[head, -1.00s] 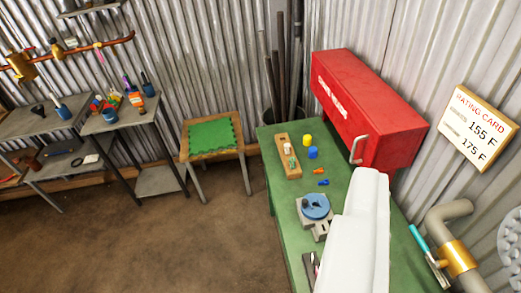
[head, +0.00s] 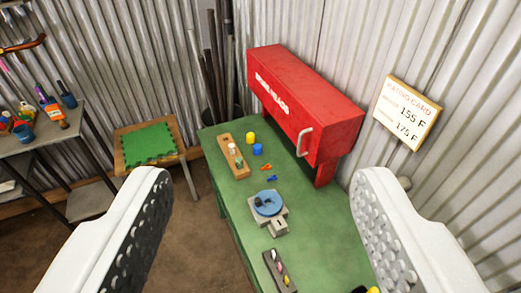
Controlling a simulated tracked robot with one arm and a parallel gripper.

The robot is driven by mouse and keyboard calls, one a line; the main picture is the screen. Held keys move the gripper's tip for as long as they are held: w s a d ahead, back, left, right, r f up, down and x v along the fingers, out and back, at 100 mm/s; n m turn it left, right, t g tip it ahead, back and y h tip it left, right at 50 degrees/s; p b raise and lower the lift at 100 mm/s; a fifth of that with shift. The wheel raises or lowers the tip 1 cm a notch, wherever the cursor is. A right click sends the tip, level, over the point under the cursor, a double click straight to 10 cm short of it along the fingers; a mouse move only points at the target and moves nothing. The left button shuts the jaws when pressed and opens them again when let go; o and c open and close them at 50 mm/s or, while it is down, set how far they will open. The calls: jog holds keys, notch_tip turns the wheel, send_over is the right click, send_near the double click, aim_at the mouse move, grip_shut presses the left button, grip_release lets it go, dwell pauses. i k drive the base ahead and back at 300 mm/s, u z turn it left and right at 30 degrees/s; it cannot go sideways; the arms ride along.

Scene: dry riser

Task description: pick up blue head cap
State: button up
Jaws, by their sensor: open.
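The blue head cap (head: 257,149) looks like a small blue cylinder standing on the green bench top, just in front of the red cabinet. A yellow cap (head: 251,137) stands right behind it. My gripper (head: 265,225) is open, with one white studded finger at the left and one at the right of the view. Nothing is between the fingers in contact with them. The cap is beyond the fingertips, well ahead and apart from them.
A red cabinet (head: 305,95) stands behind the caps. A wooden block (head: 236,166) with small parts is left of them. Small orange and blue pieces, a grey fixture with a blue disc (head: 268,203) and a dark tray (head: 280,270) are nearer. A green-matted stool (head: 148,144) stands left.

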aim_at(257, 148)
jog(key=u, duration=1.7)
jog(key=i, duration=1.1)
jog(key=u, duration=0.1)
